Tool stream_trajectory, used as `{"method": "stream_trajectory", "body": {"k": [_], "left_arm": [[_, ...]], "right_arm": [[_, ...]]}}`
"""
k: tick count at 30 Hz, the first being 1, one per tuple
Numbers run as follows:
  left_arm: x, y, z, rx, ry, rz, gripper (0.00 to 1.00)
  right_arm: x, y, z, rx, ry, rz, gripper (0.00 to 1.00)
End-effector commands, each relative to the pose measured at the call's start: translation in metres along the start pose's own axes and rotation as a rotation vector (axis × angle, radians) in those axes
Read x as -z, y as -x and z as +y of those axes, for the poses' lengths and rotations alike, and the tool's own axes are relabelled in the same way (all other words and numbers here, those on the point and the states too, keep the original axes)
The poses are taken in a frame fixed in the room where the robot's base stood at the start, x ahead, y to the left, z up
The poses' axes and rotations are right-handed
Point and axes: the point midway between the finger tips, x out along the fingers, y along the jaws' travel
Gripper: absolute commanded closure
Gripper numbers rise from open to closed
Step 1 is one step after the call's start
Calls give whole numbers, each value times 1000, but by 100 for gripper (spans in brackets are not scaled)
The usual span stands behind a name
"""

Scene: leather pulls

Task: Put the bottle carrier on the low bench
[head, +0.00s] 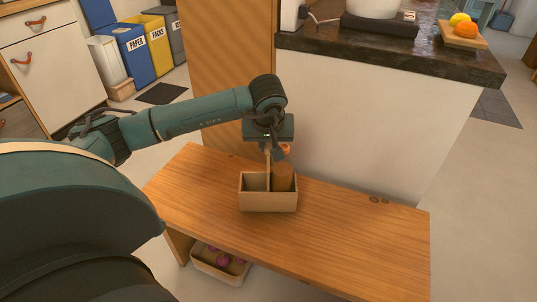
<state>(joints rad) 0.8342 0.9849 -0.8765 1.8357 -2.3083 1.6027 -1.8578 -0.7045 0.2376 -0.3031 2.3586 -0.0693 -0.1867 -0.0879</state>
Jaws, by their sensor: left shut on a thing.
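The bottle carrier (268,201) is a small light-wood box with compartments and an upright middle piece. It is at or just above the top of the low wooden bench (345,228); I cannot tell whether it touches. A brown cylindrical thing (283,178) stands in its right compartment, and the left compartment looks empty. My left gripper (268,147) points down over the carrier and is shut on its upright middle piece. The fingertips are small and partly hidden. My right gripper is not in view.
A bin with pinkish-purple things (220,263) sits under the bench's front left. A counter with a dark top (400,50) stands behind the bench. The bench top right of the carrier is clear apart from small dark marks (378,199). Recycling bins (128,50) stand at the back left.

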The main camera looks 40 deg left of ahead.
Motion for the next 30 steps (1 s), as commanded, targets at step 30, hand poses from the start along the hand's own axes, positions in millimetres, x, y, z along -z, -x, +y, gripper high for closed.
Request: {"method": "stream_trajectory", "body": {"k": [30], "left_arm": [[-11,-25,0,1,-1,-1,62]], "right_arm": [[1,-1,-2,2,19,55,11]]}}
